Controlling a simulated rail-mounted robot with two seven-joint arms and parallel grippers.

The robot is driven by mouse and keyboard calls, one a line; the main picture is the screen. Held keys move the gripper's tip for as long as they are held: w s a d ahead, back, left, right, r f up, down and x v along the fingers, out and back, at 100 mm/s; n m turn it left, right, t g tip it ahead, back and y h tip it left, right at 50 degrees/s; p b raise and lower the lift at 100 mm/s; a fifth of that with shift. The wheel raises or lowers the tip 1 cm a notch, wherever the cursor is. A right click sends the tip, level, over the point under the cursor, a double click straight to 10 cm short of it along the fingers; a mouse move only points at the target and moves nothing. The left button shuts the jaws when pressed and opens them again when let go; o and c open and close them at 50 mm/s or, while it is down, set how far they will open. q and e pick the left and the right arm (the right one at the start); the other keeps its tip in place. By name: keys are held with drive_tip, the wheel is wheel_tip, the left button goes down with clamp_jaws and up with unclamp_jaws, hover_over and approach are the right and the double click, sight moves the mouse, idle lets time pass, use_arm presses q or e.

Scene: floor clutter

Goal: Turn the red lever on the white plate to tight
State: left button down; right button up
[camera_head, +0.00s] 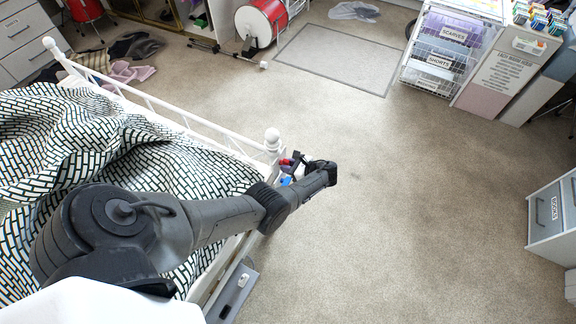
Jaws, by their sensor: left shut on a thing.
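My left arm reaches in from the lower left over the bed to the bed's corner post. My left gripper (297,160) is small and partly hidden by my own wrist. It is shut on the red lever (285,161), of which a small red end shows beside the dark fingers. A blue piece (286,181) shows just below it. Little of the white plate can be made out behind the wrist, and the lever's angle cannot be read. My right gripper is not in view.
A white metal bed frame (190,123) with a black-and-white patterned cover (130,150) fills the left. A grey mat (335,58) lies at the back. Drawers labelled for scarves and shorts (440,50) stand at the back right. The carpet at centre right is clear.

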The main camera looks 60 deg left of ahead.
use_arm(q)
drive_tip(key=c, duration=1.1)
unclamp_jaws()
drive_tip(key=v, duration=1.3)
drive_tip(key=shift+w+d+r, duration=0.1)
drive_tip(key=shift+d+r, duration=0.05)
drive_tip(key=shift+d, duration=0.2)
